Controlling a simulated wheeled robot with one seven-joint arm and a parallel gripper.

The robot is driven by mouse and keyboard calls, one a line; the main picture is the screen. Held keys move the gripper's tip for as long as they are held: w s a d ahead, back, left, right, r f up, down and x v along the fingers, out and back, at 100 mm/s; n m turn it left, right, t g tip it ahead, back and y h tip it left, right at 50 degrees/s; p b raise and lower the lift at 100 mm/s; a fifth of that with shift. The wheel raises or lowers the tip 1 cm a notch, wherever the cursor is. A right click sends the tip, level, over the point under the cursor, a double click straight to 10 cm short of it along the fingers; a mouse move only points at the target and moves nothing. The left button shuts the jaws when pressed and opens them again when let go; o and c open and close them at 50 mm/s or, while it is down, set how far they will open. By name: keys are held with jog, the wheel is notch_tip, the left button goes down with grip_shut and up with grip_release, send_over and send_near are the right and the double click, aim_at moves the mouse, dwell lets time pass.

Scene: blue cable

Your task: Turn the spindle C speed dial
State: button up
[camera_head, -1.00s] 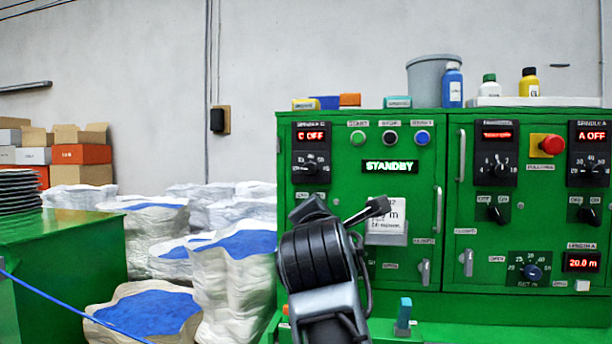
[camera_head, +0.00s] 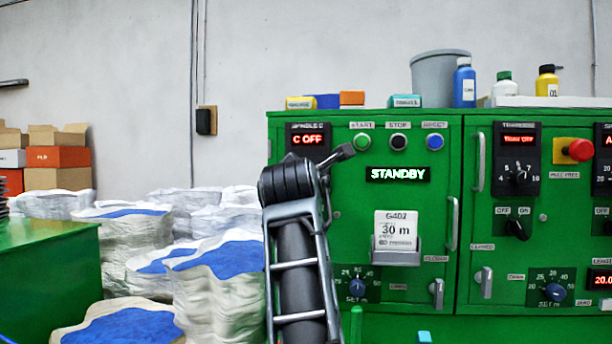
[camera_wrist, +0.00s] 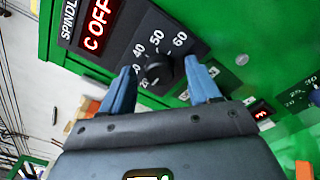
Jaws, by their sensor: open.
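The spindle C speed dial is a black knob (camera_wrist: 158,70) on a black plate with white numbers, seen in the wrist view. Above it the red display (camera_wrist: 97,25) reads C OFF; the same display (camera_head: 308,139) shows at the upper left of the green cabinet in the head view. My gripper (camera_wrist: 160,67) is open, with its two blue fingers on either side of the knob. I cannot tell whether they touch it. In the head view my arm hides the dial, and the fingers cannot be made out.
The green cabinet (camera_head: 330,215) carries start, stop and reset buttons, a STANDBY display (camera_head: 398,174), a 30 m card (camera_head: 396,230) and other dials. A red emergency button (camera_head: 579,150) is to the right. White sacks (camera_head: 215,290) with blue contents stand to the left.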

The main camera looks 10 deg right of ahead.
jog(key=shift+w+d, duration=0.1)
jog(key=shift+w, duration=0.35)
jog(key=shift+c, duration=0.2)
jog(key=c, duration=1)
